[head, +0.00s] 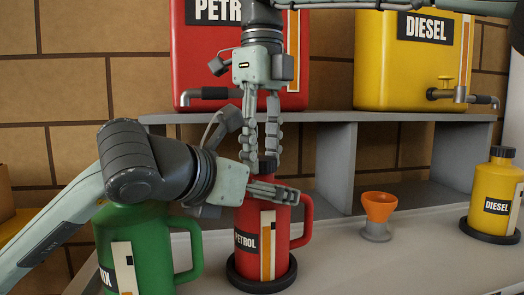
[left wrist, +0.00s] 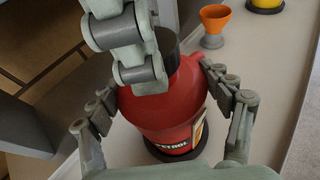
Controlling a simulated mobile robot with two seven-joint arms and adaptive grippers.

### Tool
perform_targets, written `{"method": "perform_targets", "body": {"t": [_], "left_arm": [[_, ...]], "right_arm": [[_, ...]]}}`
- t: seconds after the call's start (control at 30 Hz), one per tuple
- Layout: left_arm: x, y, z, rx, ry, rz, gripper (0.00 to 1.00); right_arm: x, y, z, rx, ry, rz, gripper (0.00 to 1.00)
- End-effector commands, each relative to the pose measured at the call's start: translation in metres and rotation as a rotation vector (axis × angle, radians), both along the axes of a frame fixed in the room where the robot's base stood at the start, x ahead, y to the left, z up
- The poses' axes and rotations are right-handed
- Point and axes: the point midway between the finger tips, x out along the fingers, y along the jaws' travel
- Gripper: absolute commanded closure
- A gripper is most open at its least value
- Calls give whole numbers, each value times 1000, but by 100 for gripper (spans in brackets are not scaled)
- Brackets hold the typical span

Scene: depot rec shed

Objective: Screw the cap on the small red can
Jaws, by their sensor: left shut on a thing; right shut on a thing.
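The small red can (head: 256,262), labelled PETROL, stands upright on a round black base (head: 240,284). My left gripper (head: 262,193) is shut on the can's upper body, with one finger on each side in the left wrist view. My right gripper (head: 263,148) points straight down from above, shut on the black cap (left wrist: 168,48) at the can's top. The fingers hide much of the cap. The cap sits at the can's neck; how far it is turned on cannot be told. The red can also shows in the left wrist view (left wrist: 165,128).
A green can (head: 152,238) stands close on the left, partly behind my left arm. An orange funnel (head: 379,206) and a yellow DIESEL can (head: 496,182) are to the right. Large red (head: 205,60) and yellow (head: 385,75) tanks with taps stand on the grey shelf (head: 335,160) behind.

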Motion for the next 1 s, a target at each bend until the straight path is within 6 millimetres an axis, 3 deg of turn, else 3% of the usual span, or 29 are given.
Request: {"method": "perform_targets", "body": {"t": [0.03,0.07,0.23,0.63,1.0], "left_arm": [[-1,0,0,0,0,-1,100],[-1,0,0,0,0,-1,100],[0,0,0,0,0,-1,100],[0,0,0,0,0,-1,100],[0,0,0,0,0,-1,100]], "right_arm": [[1,0,0,0,-2,-1,96],[1,0,0,0,-2,0,60],[1,0,0,0,-2,1,39],[1,0,7,0,-2,3,37],[1,1,64,1,-3,2,37]]}}
